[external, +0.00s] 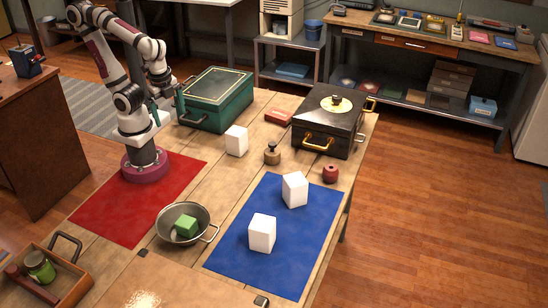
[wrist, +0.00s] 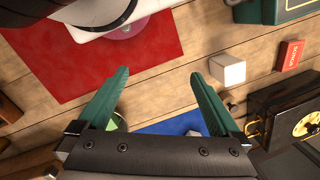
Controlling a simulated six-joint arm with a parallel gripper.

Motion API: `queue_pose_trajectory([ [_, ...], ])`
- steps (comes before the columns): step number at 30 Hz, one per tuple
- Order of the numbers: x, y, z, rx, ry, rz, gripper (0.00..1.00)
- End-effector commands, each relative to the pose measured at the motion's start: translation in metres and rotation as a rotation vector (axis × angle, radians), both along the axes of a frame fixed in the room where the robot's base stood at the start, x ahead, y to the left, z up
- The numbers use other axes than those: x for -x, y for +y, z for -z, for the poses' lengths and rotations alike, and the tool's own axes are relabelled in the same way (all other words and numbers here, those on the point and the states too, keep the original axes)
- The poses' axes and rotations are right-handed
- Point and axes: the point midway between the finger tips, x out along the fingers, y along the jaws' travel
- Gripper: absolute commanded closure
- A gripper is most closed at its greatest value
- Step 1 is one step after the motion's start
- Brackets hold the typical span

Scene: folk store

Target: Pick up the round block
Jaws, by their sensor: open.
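No block in view is plainly round. A small red round piece (external: 330,173) stands on the wood by the black case, right of the blue mat; I cannot tell if it is a block. White angular blocks (external: 295,189) and (external: 262,232) stand on the blue mat, and another white block (external: 237,140) on bare wood also shows in the wrist view (wrist: 227,70). A green block (external: 186,225) lies in a metal bowl. My gripper (wrist: 159,75) is open, teal fingers apart with nothing between them, above the table and clear of the blocks.
A teal box (external: 218,98) and a black case (external: 328,122) stand at the back, with a red box (external: 279,117) and a brass weight (external: 272,155) near them. The bowl (external: 207,236) and a wooden tray (external: 75,292) are at the front. The red mat (external: 125,215) is mostly clear.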

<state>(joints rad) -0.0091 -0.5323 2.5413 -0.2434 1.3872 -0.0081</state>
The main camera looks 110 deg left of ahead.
Motion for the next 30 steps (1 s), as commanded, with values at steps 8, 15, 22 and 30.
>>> queue_pose_trajectory([
  [8,-0.133,0.013,0.015,0.498,0.303,-1.229,0.00],
  [15,-0.234,0.160,0.088,1.064,0.649,-2.216,0.00],
  [22,-0.240,0.219,0.129,1.288,0.782,-2.455,0.00],
  [30,-0.240,0.218,0.196,1.285,0.781,-2.452,0.00],
])
